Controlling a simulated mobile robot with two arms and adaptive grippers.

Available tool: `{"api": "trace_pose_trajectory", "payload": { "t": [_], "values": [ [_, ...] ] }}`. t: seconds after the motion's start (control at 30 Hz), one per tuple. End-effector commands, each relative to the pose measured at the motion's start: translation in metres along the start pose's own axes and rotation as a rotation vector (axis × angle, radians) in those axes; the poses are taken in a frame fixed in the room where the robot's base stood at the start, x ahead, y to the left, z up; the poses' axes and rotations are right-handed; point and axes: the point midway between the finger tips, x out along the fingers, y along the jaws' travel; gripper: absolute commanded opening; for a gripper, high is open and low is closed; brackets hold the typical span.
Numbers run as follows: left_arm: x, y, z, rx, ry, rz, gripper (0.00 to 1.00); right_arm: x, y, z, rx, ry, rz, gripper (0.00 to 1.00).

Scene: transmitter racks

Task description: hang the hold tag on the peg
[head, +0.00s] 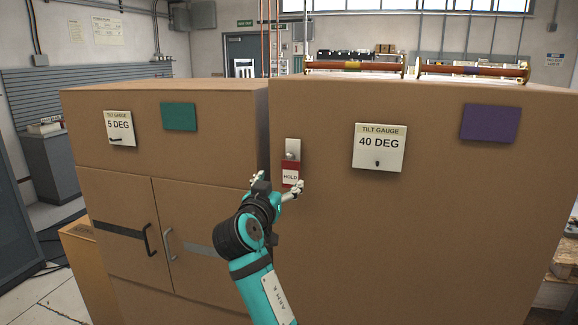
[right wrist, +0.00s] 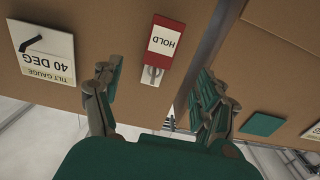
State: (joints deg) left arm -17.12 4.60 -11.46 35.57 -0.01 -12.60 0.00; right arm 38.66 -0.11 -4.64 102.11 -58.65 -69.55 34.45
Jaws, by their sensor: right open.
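The red hold tag (head: 290,173), with a white HOLD label, hangs upright below a metal peg plate (head: 293,147) on the front of the right cabinet, near its left edge. The peg (right wrist: 152,75) and the tag (right wrist: 164,44) also show in the right wrist view, upside down. The tag appears to hang on the peg; the exact contact at its hole is too small to tell. My right gripper (head: 279,186) is open and empty, just in front of the tag's lower part. In the right wrist view its fingers (right wrist: 157,92) stand apart, not closed on the tag. My left gripper is out of view.
A 40 DEG tilt gauge (head: 379,147) and a purple card (head: 490,123) are right of the tag. The left cabinet (head: 215,130) carries a teal card (head: 179,117), a 5 DEG gauge (head: 119,128) and door handles. A narrow gap separates the cabinets. Copper rods (head: 353,66) lie on top.

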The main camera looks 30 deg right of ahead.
Motion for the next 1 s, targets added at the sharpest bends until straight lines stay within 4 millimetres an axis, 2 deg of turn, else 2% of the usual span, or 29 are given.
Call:
{"api": "trace_pose_trajectory", "payload": {
  "t": [0.03,0.3,0.5,0.7,0.97,1.0],
  "values": [
    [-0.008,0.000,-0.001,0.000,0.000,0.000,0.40,0.011,0.001,-0.004,-0.004,-0.001,0.003,0.75],
    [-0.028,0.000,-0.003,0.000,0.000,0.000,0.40,0.064,0.001,-0.004,-0.004,-0.001,0.002,0.75],
    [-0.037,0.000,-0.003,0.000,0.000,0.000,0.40,0.091,0.000,-0.002,-0.002,-0.001,0.001,0.75],
    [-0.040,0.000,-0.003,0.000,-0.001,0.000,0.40,0.101,0.000,0.000,0.000,-0.001,0.000,0.75],
    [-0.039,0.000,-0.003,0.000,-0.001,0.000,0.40,0.102,0.000,0.001,0.001,-0.001,-0.001,0.75],
    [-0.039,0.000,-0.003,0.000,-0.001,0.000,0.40,0.102,0.000,0.001,0.000,-0.001,-0.001,0.70]
  ]
}}
